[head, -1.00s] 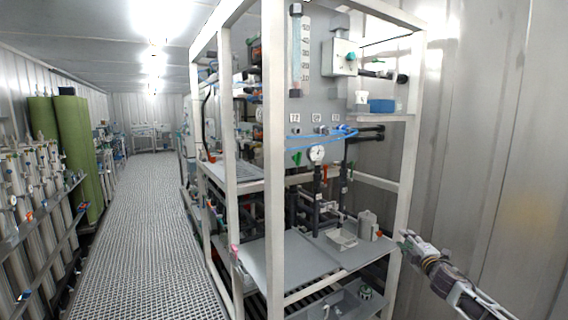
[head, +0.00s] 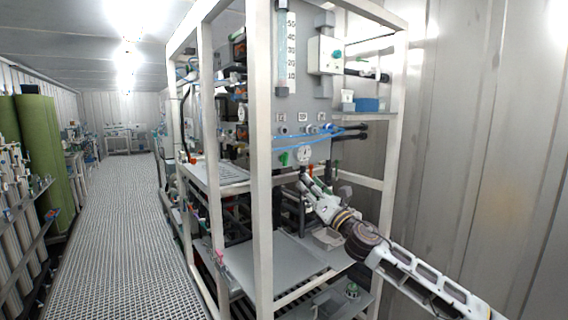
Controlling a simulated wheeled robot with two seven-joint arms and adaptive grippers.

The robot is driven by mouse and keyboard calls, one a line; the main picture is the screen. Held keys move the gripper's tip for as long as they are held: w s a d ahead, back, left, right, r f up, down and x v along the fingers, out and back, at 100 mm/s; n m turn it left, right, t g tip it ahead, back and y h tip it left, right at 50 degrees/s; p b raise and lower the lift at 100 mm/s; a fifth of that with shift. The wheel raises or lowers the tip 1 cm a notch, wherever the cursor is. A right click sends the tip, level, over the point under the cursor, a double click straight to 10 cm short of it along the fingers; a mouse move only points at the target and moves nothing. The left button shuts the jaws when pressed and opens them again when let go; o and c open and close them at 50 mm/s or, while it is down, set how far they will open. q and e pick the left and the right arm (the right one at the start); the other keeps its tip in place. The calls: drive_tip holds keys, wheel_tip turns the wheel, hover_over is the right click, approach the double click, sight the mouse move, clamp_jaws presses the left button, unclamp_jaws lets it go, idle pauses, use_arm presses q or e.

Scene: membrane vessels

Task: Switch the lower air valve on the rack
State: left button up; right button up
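The rack (head: 261,200) is a white frame with a grey panel (head: 300,105). A small green valve handle (head: 284,158) sits at the panel's lower edge, left of a round white gauge (head: 304,153). A green knob (head: 336,55) is on a white box higher up. I cannot tell for certain which of these is the lower air valve. My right gripper (head: 306,184) reaches in from the right, just below the gauge, in front of dark pipes. It appears apart from the green handle. Its fingers are too small to tell open from shut. My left gripper is out of view.
A white upright post (head: 384,180) stands right of the gripper and a thick front post (head: 259,240) left of it. A grey shelf (head: 280,262) lies below. Blue tubes (head: 320,135) cross the panel. A grated walkway (head: 110,230) is clear at left.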

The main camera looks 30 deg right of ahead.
drive_tip(key=n, duration=0.2)
drive_tip(key=p, duration=0.2)
approach(287, 160)
drive_tip(key=shift+x, duration=1.4)
drive_tip(key=shift+w+r+n+p, duration=0.15)
drive_tip(key=shift+w+r+p, duration=0.25)
drive_tip(key=shift+w, duration=0.3)
drive_tip(key=shift+w+r+n+p, duration=0.15)
drive_tip(key=shift+w+r+p, duration=0.2)
drive_tip(key=shift+w, duration=0.35)
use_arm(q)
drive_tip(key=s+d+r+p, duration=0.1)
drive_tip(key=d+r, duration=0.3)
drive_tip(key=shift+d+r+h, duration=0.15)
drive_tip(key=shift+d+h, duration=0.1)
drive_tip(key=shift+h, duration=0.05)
use_arm(e)
drive_tip(key=shift+x, duration=1.45)
